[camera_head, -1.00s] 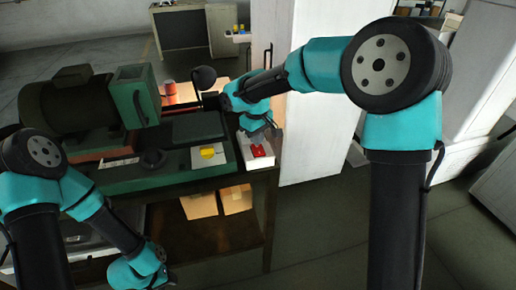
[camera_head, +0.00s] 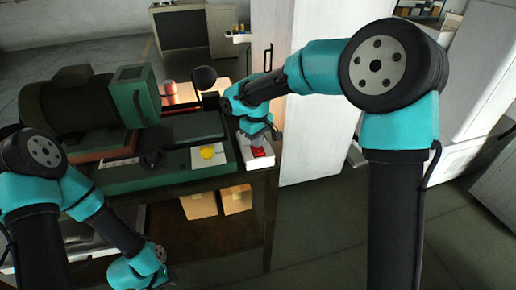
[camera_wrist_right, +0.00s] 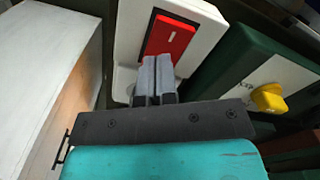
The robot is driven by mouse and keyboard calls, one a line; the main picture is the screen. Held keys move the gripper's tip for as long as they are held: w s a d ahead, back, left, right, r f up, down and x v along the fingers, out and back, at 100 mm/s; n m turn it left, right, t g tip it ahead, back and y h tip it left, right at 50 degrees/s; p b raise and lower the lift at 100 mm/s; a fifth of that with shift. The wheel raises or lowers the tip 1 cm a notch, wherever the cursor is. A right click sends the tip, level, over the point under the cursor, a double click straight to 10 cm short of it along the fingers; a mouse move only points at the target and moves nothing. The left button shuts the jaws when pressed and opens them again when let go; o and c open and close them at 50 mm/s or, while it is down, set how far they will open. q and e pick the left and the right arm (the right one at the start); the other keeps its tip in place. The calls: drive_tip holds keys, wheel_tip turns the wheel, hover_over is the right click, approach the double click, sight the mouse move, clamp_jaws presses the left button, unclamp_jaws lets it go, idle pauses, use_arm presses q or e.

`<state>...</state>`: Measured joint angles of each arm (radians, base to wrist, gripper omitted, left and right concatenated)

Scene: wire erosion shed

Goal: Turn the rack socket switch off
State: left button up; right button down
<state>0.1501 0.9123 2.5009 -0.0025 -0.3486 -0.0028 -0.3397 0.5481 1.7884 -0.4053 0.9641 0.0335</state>
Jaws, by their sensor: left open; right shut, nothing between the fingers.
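The rack socket (camera_head: 256,162) is a white box at the right end of the bench. Its red rocker switch (camera_wrist_right: 168,38) has a white line mark and shows in the right wrist view; the red also shows in the head view (camera_head: 258,152). My right gripper (camera_wrist_right: 157,60) is shut and empty, with its fingertips at the lower edge of the red rocker. I cannot tell whether they touch it. The fingers hide the part of the socket just below the switch. My left gripper (camera_head: 158,280) is low at the front left, away from the socket; its fingers hardly show.
A green machine (camera_head: 170,167) with a motor fills the bench left of the socket. Its yellow knob (camera_wrist_right: 268,97) sits close to the right gripper. A white cabinet (camera_head: 322,120) stands right of the bench. Two cardboard boxes (camera_head: 237,199) lie on the lower shelf.

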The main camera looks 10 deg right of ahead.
drive_tip(key=shift+r, duration=3.45)
drive_tip(key=w+d+f+m+y, duration=0.1)
drive_tip(key=w+d+f, duration=0.1)
drive_tip(key=d+f, duration=0.5)
drive_tip(key=s+d+f+m+t+y, duration=0.1)
drive_tip(key=d+f, duration=0.2)
drive_tip(key=f, duration=0.3)
drive_tip(key=s+d+f+m, duration=0.1)
drive_tip(key=s+d+f, duration=0.1)
drive_tip(key=f, duration=0.4)
drive_tip(key=s+f+m+y, duration=0.25)
drive_tip(key=s+f, duration=0.65)
drive_tip(key=f, duration=0.5)
drive_tip(key=s+a+f+m, duration=0.1)
drive_tip(key=s+f, duration=0.3)
drive_tip(key=s, duration=0.3)
drive_tip(key=s+a+f+m, duration=0.1)
drive_tip(key=s+a+f, duration=0.1)
drive_tip(key=s+f, duration=0.2)
drive_tip(key=s, duration=0.3)
drive_tip(key=shift+s+a+f+m+h, duration=0.2)
drive_tip(key=shift+s+a+m+h, duration=0.1)
drive_tip(key=shift+s+m+h, duration=0.05)
